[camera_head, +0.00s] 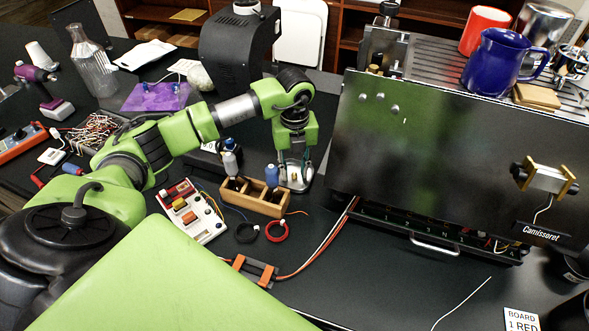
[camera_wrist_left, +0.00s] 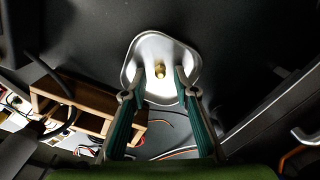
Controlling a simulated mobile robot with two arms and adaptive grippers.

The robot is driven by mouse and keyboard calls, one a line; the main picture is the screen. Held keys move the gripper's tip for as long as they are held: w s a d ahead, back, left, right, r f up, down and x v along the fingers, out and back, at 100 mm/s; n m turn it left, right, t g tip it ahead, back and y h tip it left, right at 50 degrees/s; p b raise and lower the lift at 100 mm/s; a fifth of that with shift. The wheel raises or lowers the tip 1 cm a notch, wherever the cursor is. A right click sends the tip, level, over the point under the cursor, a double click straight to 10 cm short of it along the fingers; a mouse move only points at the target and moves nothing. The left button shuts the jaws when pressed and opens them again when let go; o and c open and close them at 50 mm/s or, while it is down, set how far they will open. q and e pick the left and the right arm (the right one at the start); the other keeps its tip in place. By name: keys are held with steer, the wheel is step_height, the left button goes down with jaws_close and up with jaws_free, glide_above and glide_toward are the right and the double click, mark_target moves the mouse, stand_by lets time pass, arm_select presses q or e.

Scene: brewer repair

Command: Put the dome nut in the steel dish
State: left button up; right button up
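The steel dish (camera_wrist_left: 150,47) is a shiny, rounded tray on the dark bench. It also shows in the head view (camera_head: 306,181), below my left gripper and partly hidden by it. The brass dome nut (camera_wrist_left: 161,70) appears inside the dish, near its middle. My left gripper (camera_wrist_left: 161,78) points down over the dish, its two fingers apart. The nut shows in the gap between the fingertips, with no finger visibly pressing on it. In the head view the left gripper (camera_head: 294,163) is low over the dish. My right gripper is not in view.
A wooden box (camera_head: 262,201) with bottles stands left of the dish. The brewer's large dark panel (camera_head: 450,155) rises close on the right. A black machine (camera_head: 238,45) stands behind. Red and black rings (camera_head: 276,231) and loose wires lie in front.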

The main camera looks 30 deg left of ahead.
mark_target(295, 174)
arm_select(q)
step_height(295, 174, up, 12)
steer(key=b, duration=0.3)
steer(key=shift+b, duration=0.3)
